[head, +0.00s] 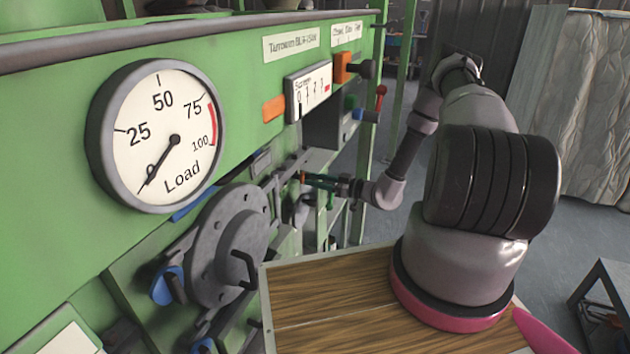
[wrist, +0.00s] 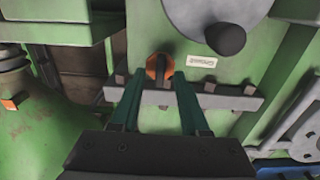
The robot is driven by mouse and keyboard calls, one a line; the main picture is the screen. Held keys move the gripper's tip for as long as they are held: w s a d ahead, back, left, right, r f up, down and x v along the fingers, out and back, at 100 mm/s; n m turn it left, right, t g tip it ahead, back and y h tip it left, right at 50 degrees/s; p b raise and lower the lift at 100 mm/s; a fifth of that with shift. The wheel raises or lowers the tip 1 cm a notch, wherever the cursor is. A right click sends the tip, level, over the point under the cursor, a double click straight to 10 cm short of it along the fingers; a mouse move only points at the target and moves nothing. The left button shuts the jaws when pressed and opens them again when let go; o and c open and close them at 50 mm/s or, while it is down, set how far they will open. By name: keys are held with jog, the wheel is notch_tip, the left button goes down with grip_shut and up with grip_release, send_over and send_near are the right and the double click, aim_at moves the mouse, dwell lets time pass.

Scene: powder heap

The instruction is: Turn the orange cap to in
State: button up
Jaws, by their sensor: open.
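The orange cap (wrist: 152,66) is a small round knob with a dark bar across it, on the green machine face in the wrist view. My gripper (wrist: 158,84) is open, its two green fingers pointing at the cap, one towards each side. Whether the fingers touch the cap or stop short of it I cannot tell. In the head view my gripper (head: 313,181) reaches in at the machine's side, with a small orange spot at its tips. A small pale label (wrist: 202,62) sits right of the cap; its text is too small to read.
A grey slotted rail (wrist: 240,101) runs just below the cap. A grey disc with a dark knob (wrist: 226,39) is close at the upper right. The head view shows a load gauge (head: 140,150), a grey round flange (head: 225,245) and a wooden top (head: 335,300).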

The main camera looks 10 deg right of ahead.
jog(key=shift+a, duration=0.1)
grip_shut()
